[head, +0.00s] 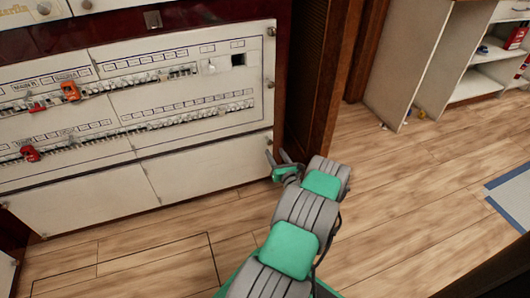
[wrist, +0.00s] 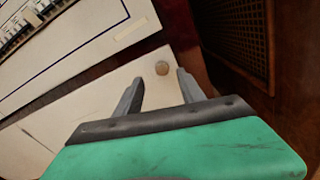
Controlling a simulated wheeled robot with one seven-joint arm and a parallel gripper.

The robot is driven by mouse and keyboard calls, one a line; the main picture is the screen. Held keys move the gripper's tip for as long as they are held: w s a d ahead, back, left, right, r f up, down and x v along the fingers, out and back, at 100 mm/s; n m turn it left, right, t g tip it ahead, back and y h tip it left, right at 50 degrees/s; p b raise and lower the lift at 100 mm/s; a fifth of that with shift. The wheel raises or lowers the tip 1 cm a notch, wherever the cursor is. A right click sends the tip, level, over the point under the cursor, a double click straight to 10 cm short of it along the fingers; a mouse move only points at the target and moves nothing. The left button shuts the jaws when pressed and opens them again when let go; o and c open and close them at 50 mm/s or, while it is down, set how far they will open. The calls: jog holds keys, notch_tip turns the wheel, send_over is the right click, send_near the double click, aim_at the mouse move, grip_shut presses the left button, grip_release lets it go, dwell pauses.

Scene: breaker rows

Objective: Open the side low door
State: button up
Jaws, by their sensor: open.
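The low white door (head: 208,170) on the right of the cabinet's bottom row is shut. Its round knob (head: 269,141) is near the door's upper right corner. In the wrist view the knob (wrist: 162,68) shows just beyond and between my two fingertips, on the pale door panel (wrist: 85,112). My gripper (head: 277,155) is open and empty, in front of the right end of this door. In the wrist view my gripper (wrist: 160,78) points at the knob, with no contact visible.
Another low door (head: 80,198) adjoins on the left. Breaker rows with red and orange clips (head: 70,91) are above. A dark wooden post (head: 318,80) stands right of the cabinet. The wood floor (head: 420,170) is clear towards a white shelf (head: 480,75).

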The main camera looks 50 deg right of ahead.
aim_at(270, 143)
jog(key=b+x, duration=0.2)
jog(key=x, duration=0.5)
jog(key=shift+d+f, duration=0.15)
jog(key=shift+d, duration=0.05)
jog(key=shift+w+d, duration=0.1)
jog(key=shift+c, duration=0.6)
grip_shut()
dwell(0.4)
